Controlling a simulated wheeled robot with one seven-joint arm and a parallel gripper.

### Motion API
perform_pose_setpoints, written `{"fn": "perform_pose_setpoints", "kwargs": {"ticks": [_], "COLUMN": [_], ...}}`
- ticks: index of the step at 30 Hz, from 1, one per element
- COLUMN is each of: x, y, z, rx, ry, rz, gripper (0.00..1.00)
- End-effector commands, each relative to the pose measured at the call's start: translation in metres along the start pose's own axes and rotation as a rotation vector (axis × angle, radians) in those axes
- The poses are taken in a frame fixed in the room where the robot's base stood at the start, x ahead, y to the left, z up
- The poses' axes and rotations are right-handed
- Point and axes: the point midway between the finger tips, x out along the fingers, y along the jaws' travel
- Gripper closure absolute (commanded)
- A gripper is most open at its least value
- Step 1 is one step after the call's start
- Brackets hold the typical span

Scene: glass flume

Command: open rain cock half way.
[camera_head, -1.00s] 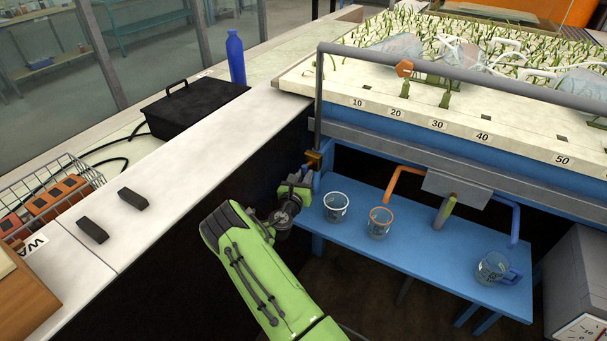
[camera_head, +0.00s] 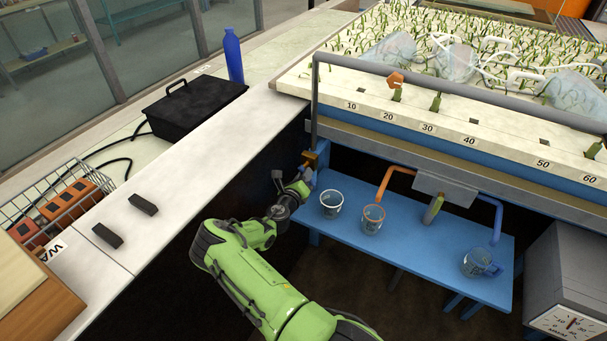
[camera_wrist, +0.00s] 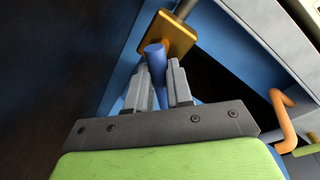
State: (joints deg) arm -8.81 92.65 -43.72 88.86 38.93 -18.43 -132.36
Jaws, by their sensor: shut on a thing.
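The rain cock has a brass body (camera_head: 309,159) on the grey upright pipe at the near left corner of the planted bed. The brass body also shows at the top of the wrist view (camera_wrist: 166,36). Its blue lever (camera_wrist: 155,58) reaches down from the brass body between my fingers. My gripper (camera_head: 303,181) is shut on this blue lever; in the wrist view both grey fingers (camera_wrist: 161,84) stand on either side of it. The exact lever angle is hard to tell.
A blue bench (camera_head: 420,238) under the bed holds a clear cup (camera_head: 331,204), an orange-rimmed cup (camera_head: 372,220) and a blue-handled jug (camera_head: 478,263). Orange (camera_head: 392,178) and blue (camera_head: 496,215) pipes hang above it. A white ledge (camera_head: 185,190) lies left of my arm.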

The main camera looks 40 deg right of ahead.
Motion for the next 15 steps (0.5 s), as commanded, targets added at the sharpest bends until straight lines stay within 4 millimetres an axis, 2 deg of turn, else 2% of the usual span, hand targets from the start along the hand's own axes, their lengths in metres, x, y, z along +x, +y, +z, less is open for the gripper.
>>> {"fn": "perform_pose_setpoints", "kwargs": {"ticks": [13,14,15], "x": [-0.0002,-0.0002,-0.0002], "y": [0.0006,0.0006,0.0007], "z": [0.0010,0.0010,0.0010], "rx": [-0.013,-0.013,-0.013], "ry": [-0.002,-0.002,-0.002], "rz": [0.001,0.001,0.001], "gripper": [1.00,0.78,0.72]}}
